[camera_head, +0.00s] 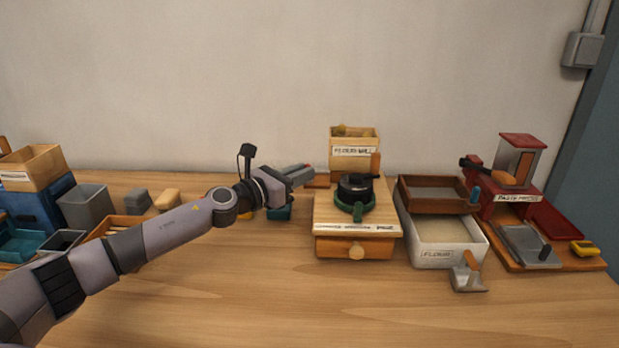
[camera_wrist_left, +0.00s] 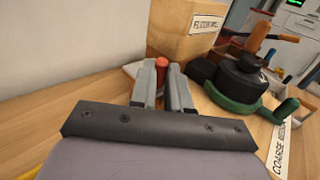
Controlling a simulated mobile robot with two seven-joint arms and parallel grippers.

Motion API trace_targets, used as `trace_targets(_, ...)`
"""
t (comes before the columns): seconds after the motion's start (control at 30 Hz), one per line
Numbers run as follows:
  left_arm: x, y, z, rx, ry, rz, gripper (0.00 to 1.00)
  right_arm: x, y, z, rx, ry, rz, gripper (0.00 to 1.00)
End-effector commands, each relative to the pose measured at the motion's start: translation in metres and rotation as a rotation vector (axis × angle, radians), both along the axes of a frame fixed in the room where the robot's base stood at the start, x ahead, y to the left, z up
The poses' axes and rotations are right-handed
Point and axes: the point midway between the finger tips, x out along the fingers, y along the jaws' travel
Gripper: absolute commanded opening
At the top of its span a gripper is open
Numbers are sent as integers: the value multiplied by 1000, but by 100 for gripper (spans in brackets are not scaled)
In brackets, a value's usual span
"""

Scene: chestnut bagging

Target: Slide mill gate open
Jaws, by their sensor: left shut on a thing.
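The flour mill stands at the back centre, with its wooden hopper (camera_head: 354,154) and black millstone (camera_head: 356,184) on a wooden drawer base (camera_head: 357,246). The hopper also shows at the top of the left wrist view (camera_wrist_left: 190,30). My left gripper (camera_head: 306,172) reaches in from the left to the mill's left side. In the left wrist view its fingers (camera_wrist_left: 163,78) are shut on a small red knob (camera_wrist_left: 162,63) beside the hopper's foot. Most of the knob and whatever it is fixed to are hidden by the fingers. My right gripper is not in view.
A white flour bin (camera_head: 440,254) with a brown tray (camera_head: 434,194) stands right of the mill, a scoop (camera_head: 468,278) in front. The red paste press (camera_head: 515,182) is further right. Grey and wooden containers (camera_head: 85,206) are at left. The front table is clear.

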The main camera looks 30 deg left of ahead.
Motion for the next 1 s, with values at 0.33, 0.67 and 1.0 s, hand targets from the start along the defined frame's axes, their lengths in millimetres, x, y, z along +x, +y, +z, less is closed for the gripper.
trace_targets(0.33,-2,6,0,2,0,3,29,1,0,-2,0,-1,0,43)
trace_targets(0.67,-3,5,0,1,0,0,42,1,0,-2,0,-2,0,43)
trace_targets(1.0,-32,16,-4,3,3,1,42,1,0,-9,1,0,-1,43)
